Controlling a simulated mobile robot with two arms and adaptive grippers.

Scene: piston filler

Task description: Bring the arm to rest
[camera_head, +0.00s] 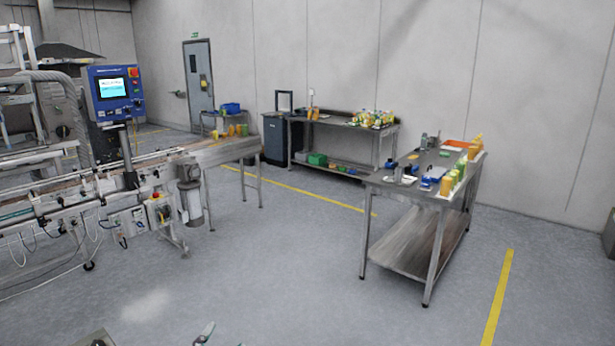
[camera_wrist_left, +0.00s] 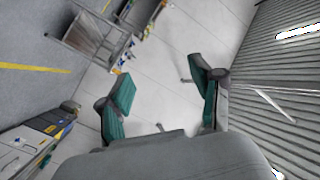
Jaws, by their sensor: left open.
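My left gripper (camera_wrist_left: 160,82) shows in the left wrist view with its two teal-padded fingers spread wide apart. Nothing is between the fingers, and only wall and room lie behind them. In the head view, a small finger-like tip (camera_head: 205,333) shows at the bottom edge; I cannot tell which gripper it belongs to. No arm shows clearly in the head view. My right gripper cannot be made out.
A conveyor machine (camera_head: 75,195) with a blue control panel (camera_head: 112,93) stands at left. A steel table (camera_head: 415,185) with yellow and green items stands at right, a workbench (camera_head: 345,126) behind it. The floor (camera_head: 280,270) between is clear.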

